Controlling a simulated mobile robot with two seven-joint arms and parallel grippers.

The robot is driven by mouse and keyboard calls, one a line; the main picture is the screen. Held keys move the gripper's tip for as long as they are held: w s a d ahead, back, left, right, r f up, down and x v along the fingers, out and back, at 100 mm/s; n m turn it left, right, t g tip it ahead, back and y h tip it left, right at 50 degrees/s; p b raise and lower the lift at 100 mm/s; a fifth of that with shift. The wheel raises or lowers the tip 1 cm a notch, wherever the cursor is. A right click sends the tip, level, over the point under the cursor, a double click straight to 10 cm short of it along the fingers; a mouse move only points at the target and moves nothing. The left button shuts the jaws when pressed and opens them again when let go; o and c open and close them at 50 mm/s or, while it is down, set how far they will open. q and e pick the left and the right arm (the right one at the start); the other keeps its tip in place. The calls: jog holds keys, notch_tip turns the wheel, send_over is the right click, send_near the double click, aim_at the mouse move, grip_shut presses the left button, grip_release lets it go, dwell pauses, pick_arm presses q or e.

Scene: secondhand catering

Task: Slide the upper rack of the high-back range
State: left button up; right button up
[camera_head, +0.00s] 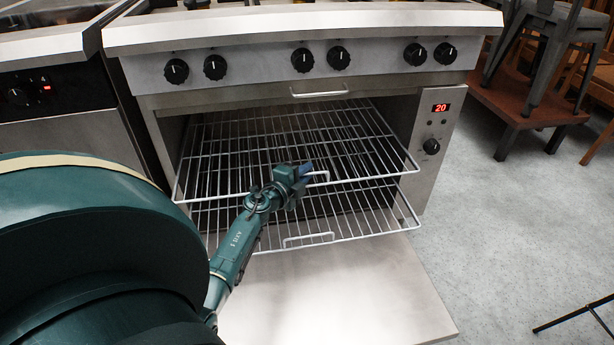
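The high-back range (270,65) stands in front of me with its oven open. Its upper rack (406,153) is a wire shelf that sticks out of the oven over the lower rack (416,228). The upper rack's front handle (319,174) is a small wire loop, partly hidden by my gripper. My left gripper (306,171) is at the front edge of the upper rack, at this handle. Its fingers are small and partly hidden, so I cannot tell whether they close on the handle. My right gripper is not in view.
The oven door (340,300) is folded down flat below the racks. The lower rack also sticks out and has its own handle (308,239). Another appliance (60,110) stands close on the left. Open floor (520,220) lies to the right, with stacked chairs (540,50) behind.

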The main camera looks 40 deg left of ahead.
pick_arm(q)
jog(key=shift+w, duration=0.5)
grip_shut()
